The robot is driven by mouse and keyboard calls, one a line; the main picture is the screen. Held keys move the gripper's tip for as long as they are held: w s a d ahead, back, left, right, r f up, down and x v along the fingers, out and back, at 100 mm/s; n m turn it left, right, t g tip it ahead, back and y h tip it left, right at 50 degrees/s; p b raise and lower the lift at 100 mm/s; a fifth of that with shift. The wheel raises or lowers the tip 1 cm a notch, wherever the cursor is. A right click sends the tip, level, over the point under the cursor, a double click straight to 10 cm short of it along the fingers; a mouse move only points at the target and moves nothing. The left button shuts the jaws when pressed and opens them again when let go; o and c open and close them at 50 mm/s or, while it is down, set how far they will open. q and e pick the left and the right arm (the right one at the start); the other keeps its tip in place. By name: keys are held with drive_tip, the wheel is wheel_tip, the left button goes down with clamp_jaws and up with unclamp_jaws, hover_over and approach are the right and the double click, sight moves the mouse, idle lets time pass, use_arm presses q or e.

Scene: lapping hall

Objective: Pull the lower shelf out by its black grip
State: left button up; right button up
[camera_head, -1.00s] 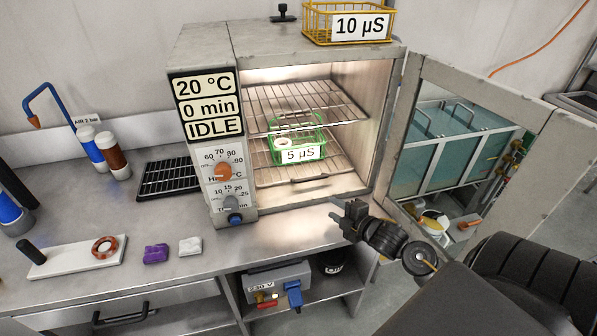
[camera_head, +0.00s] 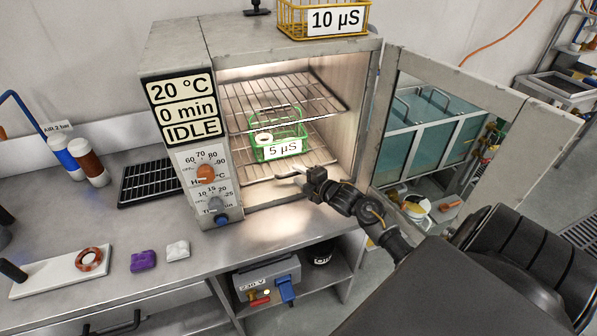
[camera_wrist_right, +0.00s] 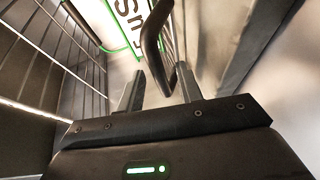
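The oven stands open, and its lower wire shelf (camera_head: 252,171) carries a green basket (camera_head: 256,154) labelled 5 µS. My right gripper (camera_head: 297,173) is at the front edge of this shelf and hides the black grip in the head view. In the right wrist view the black grip (camera_wrist_right: 152,42) is a curved bar. Its near end reaches down between the two spread fingers of my right gripper (camera_wrist_right: 161,88). The fingers are apart, with gaps beside the bar. My left gripper is not in view.
An upper wire shelf (camera_head: 285,98) sits above the basket. A yellow basket (camera_head: 292,20) labelled 10 µS is on top of the oven.

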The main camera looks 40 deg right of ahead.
drive_tip(key=shift+w+a+f, duration=0.1)
drive_tip(key=shift+w+f, duration=0.05)
drive_tip(key=shift+w, duration=0.7)
drive_tip(key=shift+s, duration=0.1)
drive_tip(key=shift+c, duration=0.5)
